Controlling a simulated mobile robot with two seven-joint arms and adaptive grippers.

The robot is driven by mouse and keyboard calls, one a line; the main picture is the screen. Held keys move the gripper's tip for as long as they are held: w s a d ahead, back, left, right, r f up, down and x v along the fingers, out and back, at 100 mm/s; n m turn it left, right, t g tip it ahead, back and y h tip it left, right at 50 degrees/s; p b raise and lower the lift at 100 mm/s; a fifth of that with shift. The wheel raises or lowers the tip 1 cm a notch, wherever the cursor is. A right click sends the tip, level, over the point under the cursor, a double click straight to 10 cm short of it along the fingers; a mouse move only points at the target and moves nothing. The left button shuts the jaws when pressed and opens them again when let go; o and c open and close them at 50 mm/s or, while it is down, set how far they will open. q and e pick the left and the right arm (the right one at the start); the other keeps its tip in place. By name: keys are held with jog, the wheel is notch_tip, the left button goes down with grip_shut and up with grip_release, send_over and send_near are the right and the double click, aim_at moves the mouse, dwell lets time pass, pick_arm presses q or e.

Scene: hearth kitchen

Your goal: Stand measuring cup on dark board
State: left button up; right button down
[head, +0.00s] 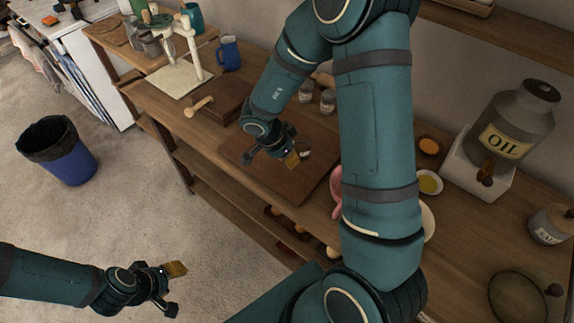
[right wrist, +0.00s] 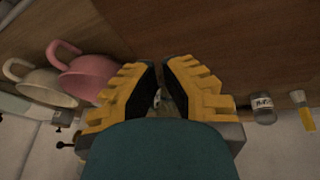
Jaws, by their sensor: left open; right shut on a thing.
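The dark board (head: 318,187) lies flat on the wooden counter in the middle of the head view. My right gripper (head: 294,156) is low over this board and shut on a small pale thing, likely the measuring cup (head: 304,149). Most of the cup is hidden by the fingers. In the right wrist view my right gripper (right wrist: 160,85) shows yellow fingers with only a sliver of the held thing between them. I cannot tell whether the cup touches the board. My left gripper (head: 172,289) is open and empty over the floor at lower left.
A smaller dark block (head: 228,100), a wooden spoon (head: 198,106) and small jars (head: 327,101) are behind the board. A pink mug (right wrist: 88,74) and a cream mug (right wrist: 45,84) stand beside it. An oil canister (head: 510,125) is at right. A blue bin (head: 70,165) stands on the floor.

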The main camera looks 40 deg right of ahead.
notch_tip(320, 180, down, 5)
jog(key=shift+f+b, duration=0.1)
jog(key=shift+b, duration=0.7)
jog(key=c, duration=1.1)
grip_release()
jog(key=shift+f, duration=0.1)
jog(key=shift+c, duration=0.2)
